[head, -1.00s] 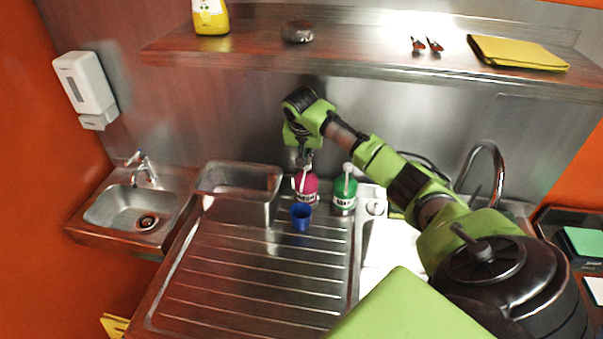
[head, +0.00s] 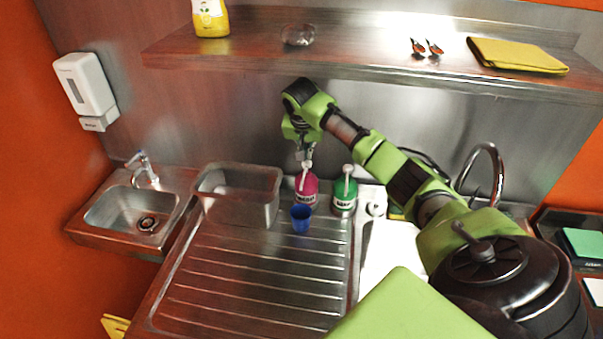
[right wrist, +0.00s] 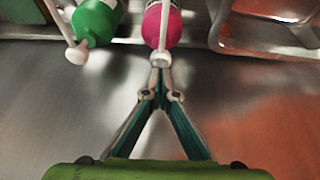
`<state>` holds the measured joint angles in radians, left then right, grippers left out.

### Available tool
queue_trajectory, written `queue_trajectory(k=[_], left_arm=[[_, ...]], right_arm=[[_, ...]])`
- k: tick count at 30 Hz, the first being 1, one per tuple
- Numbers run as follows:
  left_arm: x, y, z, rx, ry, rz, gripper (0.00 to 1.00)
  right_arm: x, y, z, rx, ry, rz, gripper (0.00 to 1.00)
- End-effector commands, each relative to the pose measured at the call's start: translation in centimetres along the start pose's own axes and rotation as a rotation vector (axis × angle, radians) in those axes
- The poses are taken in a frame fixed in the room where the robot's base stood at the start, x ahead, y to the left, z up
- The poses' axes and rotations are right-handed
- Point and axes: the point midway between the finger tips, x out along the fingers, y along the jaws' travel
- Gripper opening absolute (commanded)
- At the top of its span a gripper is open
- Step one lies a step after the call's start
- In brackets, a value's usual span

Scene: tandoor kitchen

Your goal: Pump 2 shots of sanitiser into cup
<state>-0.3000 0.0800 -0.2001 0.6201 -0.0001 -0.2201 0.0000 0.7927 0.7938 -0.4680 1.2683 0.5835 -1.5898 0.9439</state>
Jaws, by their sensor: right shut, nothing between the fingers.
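A pink pump bottle (head: 307,190) with a white pump top stands at the back of the steel drainboard. A small blue cup (head: 300,218) stands upright just in front of it, below its nozzle. My right gripper (head: 305,157) is shut and empty, fingertips pointing down right at the pump top. In the right wrist view the shut fingertips (right wrist: 160,68) meet at the white pump head (right wrist: 160,58) of the pink bottle (right wrist: 162,22); whether they touch is unclear. The cup's contents cannot be made out. My left gripper is out of view.
A green pump bottle (head: 344,196) stands close to the right of the pink one. A steel tub (head: 240,207) is to the left, and a curved tap (head: 497,165) to the right. A shelf (head: 370,58) runs above. The front drainboard (head: 250,285) is clear.

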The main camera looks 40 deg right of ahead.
Motion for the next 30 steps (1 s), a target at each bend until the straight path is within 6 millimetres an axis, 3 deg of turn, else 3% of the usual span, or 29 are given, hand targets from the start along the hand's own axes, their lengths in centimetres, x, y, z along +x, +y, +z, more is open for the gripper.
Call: queue_trajectory(k=[10,24,30], left_arm=[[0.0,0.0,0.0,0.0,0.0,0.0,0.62],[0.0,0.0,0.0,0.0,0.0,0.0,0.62],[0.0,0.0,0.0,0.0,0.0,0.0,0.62]], right_arm=[[-0.4,0.0,-0.2,0.001,0.002,-0.001,0.0],[-4.7,0.0,-2.0,0.001,0.003,-0.002,0.0],[-5.6,0.0,-2.4,0.001,0.002,-0.001,0.0]])
